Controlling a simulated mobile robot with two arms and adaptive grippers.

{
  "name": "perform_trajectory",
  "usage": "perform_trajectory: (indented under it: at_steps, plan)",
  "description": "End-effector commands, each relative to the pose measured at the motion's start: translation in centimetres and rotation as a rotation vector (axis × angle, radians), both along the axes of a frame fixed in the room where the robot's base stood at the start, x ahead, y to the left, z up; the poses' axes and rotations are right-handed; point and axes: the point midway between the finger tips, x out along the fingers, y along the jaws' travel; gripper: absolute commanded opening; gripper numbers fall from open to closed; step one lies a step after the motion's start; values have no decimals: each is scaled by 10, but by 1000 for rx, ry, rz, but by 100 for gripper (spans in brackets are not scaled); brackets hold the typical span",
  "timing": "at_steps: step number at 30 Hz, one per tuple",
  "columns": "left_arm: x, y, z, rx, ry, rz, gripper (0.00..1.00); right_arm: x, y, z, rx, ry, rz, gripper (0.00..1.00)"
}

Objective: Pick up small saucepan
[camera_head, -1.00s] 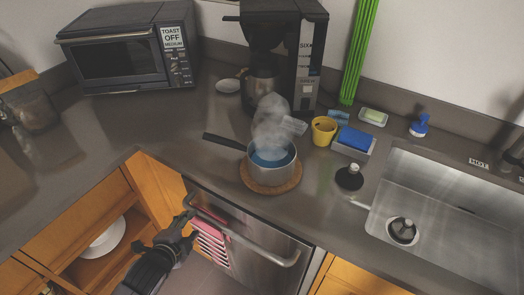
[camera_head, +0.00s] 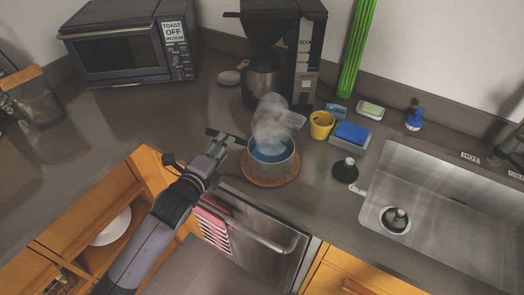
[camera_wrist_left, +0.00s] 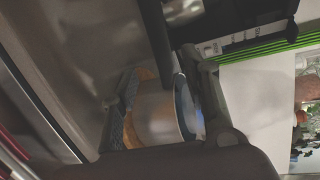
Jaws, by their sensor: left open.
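The small saucepan (camera_head: 273,172) is a grey metal pot with blue inside, upright on a round cork trivet (camera_head: 261,182) on the counter. Steam rises from it. Its dark handle (camera_head: 236,138) points left, toward my left gripper (camera_head: 219,147), which is beside the handle and partly overlaps it. In the left wrist view the left gripper (camera_wrist_left: 163,72) is open, with a finger on each side of the dark handle (camera_wrist_left: 168,45). The pot body (camera_wrist_left: 153,115) lies just beyond. Finger contact with the handle cannot be told. My right gripper is not in view.
A coffee maker (camera_head: 295,60) stands behind the pot. A yellow cup (camera_head: 321,126), blue sponge (camera_head: 352,132) and black stopper (camera_head: 345,171) are to its right, near the sink (camera_head: 440,222). A dishwasher handle (camera_head: 262,238) juts out below the counter edge. Counter left of the pot is clear.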

Motion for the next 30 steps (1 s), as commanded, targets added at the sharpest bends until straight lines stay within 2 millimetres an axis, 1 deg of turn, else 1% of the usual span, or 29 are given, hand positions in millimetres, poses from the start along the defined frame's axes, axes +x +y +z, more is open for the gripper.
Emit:
perform_trajectory:
  at_steps: [7, 12, 16, 19, 26, 30]
  plan:
    - [16, -7, 0, -2, 0, 0, 42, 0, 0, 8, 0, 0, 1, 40]
    - [37, -19, -2, -4, 3, 1, 42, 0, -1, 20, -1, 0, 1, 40]
    - [50, -23, -9, -1, 1, 0, 42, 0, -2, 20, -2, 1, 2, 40]
    - [54, -24, -10, 0, 0, 0, 42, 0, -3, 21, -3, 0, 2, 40]
    - [54, -24, -11, 0, 0, -1, 42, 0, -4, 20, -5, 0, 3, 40]
    - [54, -24, -11, 0, 0, -1, 32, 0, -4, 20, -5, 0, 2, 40]
